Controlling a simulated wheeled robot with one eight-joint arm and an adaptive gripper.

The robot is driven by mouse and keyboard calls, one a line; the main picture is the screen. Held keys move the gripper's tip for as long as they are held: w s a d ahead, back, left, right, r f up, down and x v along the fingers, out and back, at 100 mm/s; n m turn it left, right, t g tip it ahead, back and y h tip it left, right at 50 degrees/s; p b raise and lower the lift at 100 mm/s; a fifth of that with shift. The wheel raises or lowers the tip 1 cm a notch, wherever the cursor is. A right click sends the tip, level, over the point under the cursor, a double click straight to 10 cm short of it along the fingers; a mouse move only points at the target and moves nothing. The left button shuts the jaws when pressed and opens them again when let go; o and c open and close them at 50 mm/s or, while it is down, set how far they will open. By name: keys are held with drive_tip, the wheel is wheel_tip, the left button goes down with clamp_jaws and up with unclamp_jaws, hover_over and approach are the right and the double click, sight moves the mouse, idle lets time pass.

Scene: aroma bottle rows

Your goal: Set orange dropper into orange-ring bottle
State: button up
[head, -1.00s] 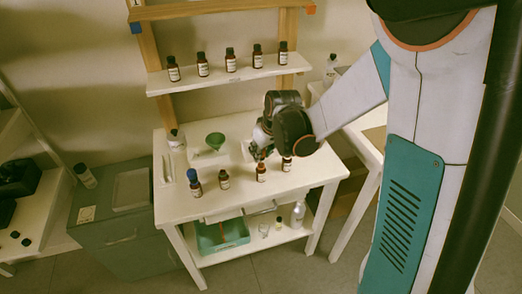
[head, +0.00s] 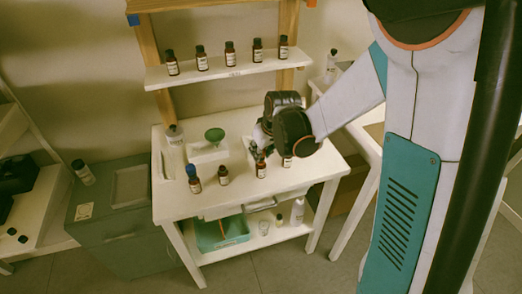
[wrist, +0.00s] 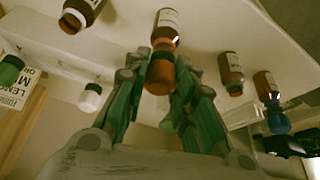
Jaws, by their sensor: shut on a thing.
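My gripper (wrist: 159,72) has its green fingers shut around the orange dropper (wrist: 160,77). In the wrist view, the orange dropper lines up with the neck of a brown bottle (wrist: 168,20) with a white label and an orange ring. The two overlap or meet there; I cannot tell how deep the dropper sits. In the head view, the gripper (head: 262,151) is right above that bottle (head: 261,170), second from the right in the table row, and hides its top.
A bottle with a blue dropper (head: 194,181), a bare-topped bottle (head: 223,176) and a right-hand bottle (head: 287,162) share the row. A green funnel (head: 215,135) on a white stand is behind. Several bottles line the shelf (head: 222,77) above. The table front (head: 240,200) is clear.

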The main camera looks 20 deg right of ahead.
drive_tip(key=shift+f, duration=0.3)
drive_tip(key=o, duration=0.7)
drive_tip(key=shift+r, duration=0.1)
drive_tip(key=shift+r+p, duration=2.4)
drive_tip(key=shift+r, duration=1.05)
